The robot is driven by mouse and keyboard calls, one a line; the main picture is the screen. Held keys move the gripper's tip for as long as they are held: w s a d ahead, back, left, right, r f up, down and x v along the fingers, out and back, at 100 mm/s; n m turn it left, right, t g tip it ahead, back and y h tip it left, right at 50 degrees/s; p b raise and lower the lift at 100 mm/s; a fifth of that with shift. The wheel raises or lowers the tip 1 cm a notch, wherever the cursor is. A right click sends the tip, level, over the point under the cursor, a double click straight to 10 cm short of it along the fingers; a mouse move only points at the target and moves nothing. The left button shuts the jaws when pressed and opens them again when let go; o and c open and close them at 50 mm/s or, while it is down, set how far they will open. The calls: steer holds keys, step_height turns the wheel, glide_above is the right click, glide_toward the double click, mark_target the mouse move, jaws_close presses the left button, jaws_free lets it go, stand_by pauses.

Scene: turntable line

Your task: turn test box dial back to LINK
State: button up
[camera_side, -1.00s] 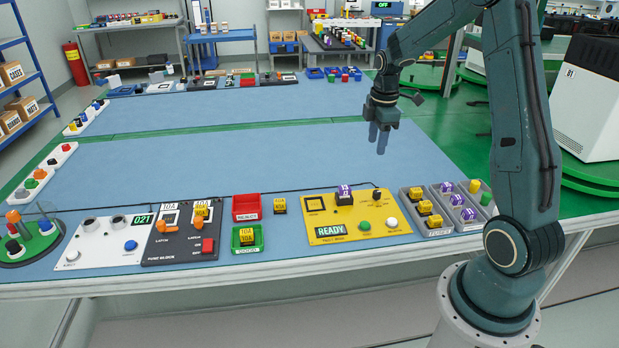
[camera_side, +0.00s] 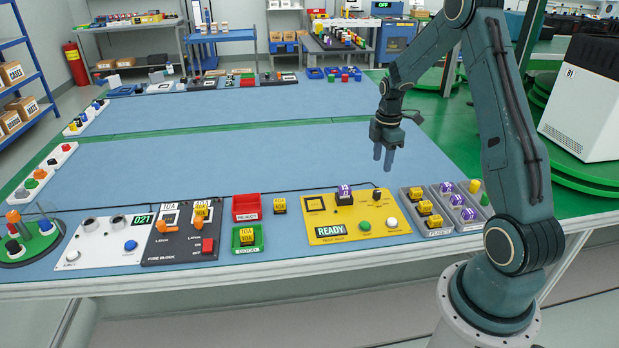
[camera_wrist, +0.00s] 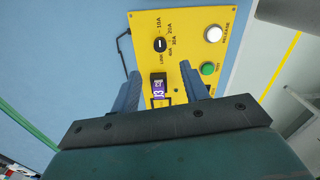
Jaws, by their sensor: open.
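The yellow test box (camera_side: 322,220) stands near the table's front edge, its screen reading READY. Its black dial (camera_side: 377,195) is at the back right corner. I cannot tell which label the mark points at. A purple fuse (camera_side: 345,191) stands in the box's socket and shows in the wrist view (camera_wrist: 159,89). My gripper (camera_side: 383,158) is open and empty, above and behind the dial, apart from it.
The box also carries a green button (camera_side: 364,226) and a white button (camera_side: 391,222). Grey trays of yellow fuses (camera_side: 437,231) and purple fuses (camera_side: 481,217) stand close on the right. A cable runs behind the box. The blue mat (camera_side: 250,160) behind is clear.

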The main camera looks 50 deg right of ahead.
mark_target(377, 192)
step_height(377, 192, down, 11)
stand_by(0.6)
jaws_close()
